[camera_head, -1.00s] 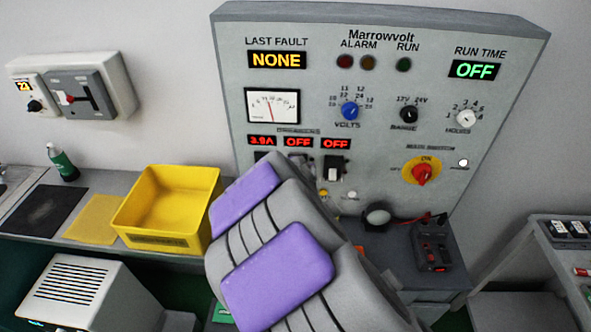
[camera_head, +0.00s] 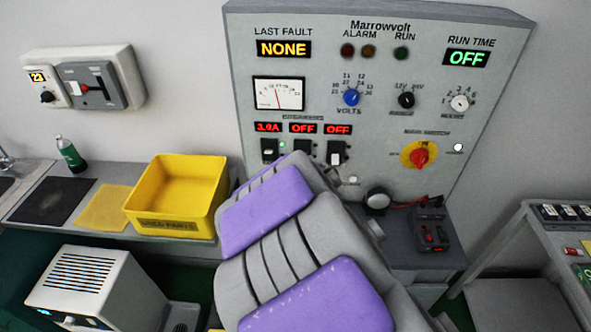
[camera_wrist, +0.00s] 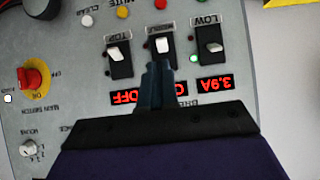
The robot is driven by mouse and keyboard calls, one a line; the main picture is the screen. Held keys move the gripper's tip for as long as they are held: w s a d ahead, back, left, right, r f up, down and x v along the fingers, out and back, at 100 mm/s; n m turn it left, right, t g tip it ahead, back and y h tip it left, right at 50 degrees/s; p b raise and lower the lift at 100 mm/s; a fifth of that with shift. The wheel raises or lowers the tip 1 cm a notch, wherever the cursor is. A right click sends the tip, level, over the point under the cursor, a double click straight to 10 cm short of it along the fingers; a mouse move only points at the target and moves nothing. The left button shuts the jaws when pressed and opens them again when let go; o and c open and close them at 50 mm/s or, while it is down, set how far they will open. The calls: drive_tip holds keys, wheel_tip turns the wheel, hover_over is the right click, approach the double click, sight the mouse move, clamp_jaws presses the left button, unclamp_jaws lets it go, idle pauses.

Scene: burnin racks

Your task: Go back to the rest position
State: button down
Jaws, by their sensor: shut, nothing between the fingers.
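My gripper (camera_wrist: 158,75) shows in the wrist view with its dark fingers together and nothing between them. It is in front of the grey Marrowvolt panel (camera_head: 380,60), over the row of rocker switches, with the fingertips near the middle switch (camera_wrist: 162,46). I cannot tell whether they touch it. The top switch (camera_wrist: 119,57) and the low switch (camera_wrist: 208,48) stand on either side, and a green light is lit beside the low one. In the head view my grey and purple arm hides the gripper and part of the panel's lower edge.
A yellow bin (camera_head: 178,195) stands on the bench at left, beside a yellow mat (camera_head: 104,208) and a dark mat (camera_head: 52,200). A green bottle (camera_head: 71,154) is behind them. A white vented box (camera_head: 90,285) is below. A dark red-switched device (camera_head: 430,232) sits right of my arm.

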drive_tip(key=shift+s+d, duration=0.15)
drive_tip(key=shift+d, duration=0.15)
drive_tip(key=s+d+f+m+g, duration=0.1)
drive_tip(key=s+d+g, duration=0.5)
drive_tip(key=s, duration=0.7)
drive_tip(key=s+d+f+g, duration=0.1)
drive_tip(key=s+d+g, duration=0.2)
drive_tip(key=s+d, duration=0.8)
drive_tip(key=s+a+n+g, duration=0.1)
drive_tip(key=s+a+g, duration=0.2)
drive_tip(key=s, duration=1.2)
drive_tip(key=shift+s+r, duration=0.3)
drive_tip(key=shift+r, duration=0.15)
drive_tip(key=shift+a, duration=0.15)
drive_tip(key=shift+a, duration=0.35)
drive_tip(key=shift+d, duration=0.3)
